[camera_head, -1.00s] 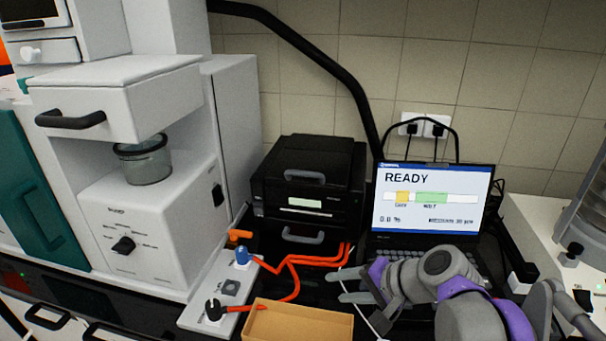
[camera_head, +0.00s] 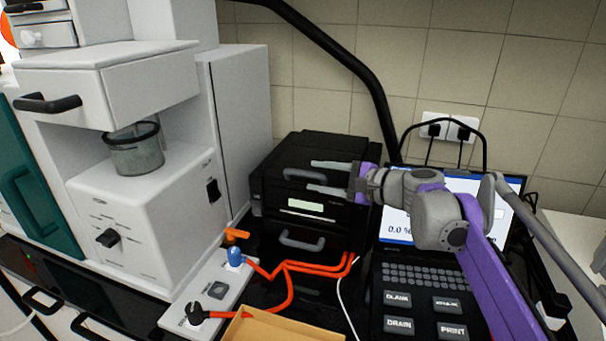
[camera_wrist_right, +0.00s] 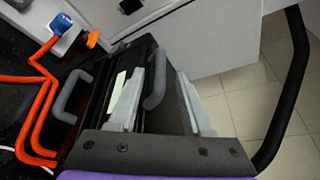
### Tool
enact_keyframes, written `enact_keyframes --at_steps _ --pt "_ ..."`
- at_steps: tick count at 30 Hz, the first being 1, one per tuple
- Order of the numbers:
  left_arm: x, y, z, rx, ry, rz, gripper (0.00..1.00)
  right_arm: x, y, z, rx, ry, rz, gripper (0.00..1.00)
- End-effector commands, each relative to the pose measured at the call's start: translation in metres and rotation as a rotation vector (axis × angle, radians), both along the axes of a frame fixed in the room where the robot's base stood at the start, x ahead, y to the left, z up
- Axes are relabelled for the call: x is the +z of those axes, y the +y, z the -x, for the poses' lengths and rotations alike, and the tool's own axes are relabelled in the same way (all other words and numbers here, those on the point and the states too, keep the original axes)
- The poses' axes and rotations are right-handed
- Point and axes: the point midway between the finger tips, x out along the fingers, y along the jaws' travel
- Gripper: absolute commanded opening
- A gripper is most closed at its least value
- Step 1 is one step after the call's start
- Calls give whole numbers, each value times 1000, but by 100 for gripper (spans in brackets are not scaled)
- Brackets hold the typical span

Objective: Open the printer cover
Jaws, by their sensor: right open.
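The printer (camera_head: 270,205) is a black box against the wall, its cover (camera_head: 325,150) lying closed on top. A grey bar handle (camera_head: 302,173) sits at the cover's front; it also shows in the right wrist view (camera_wrist_right: 157,85). My right gripper (camera_head: 313,176) is open, its two fingers reaching left across the upper front of the printer. In the right wrist view the handle appears between the open fingers (camera_wrist_right: 168,75); I cannot tell whether they touch it. My left gripper is not in view.
A second grey handle (camera_head: 302,241) is lower on the black front. Orange cables (camera_head: 290,268) and a tan tray (camera_head: 280,328) lie in front. A laptop (camera_head: 400,237) stands right, partly behind my arm. A white cabinet (camera_head: 240,120) stands left.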

Motion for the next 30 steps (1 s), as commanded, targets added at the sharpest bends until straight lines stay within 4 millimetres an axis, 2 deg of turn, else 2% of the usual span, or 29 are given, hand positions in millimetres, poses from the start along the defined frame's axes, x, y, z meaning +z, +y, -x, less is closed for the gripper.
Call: enact_keyframes --at_steps 3,9,20,23,28,29,30 --pt "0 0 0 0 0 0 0 -5 18 -13 4 0 0 50" --pt "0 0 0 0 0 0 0 -10 36 -27 1 0 0 50" --pt "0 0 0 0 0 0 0 -11 40 -31 -1 0 1 50" --pt "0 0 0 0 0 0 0 -11 40 -30 -1 -1 1 35" --pt "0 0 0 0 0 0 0 -11 40 -30 0 0 2 5" --pt "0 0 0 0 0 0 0 -11 40 -30 0 0 2 0" --pt "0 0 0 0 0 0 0 -11 40 -30 0 0 2 0"
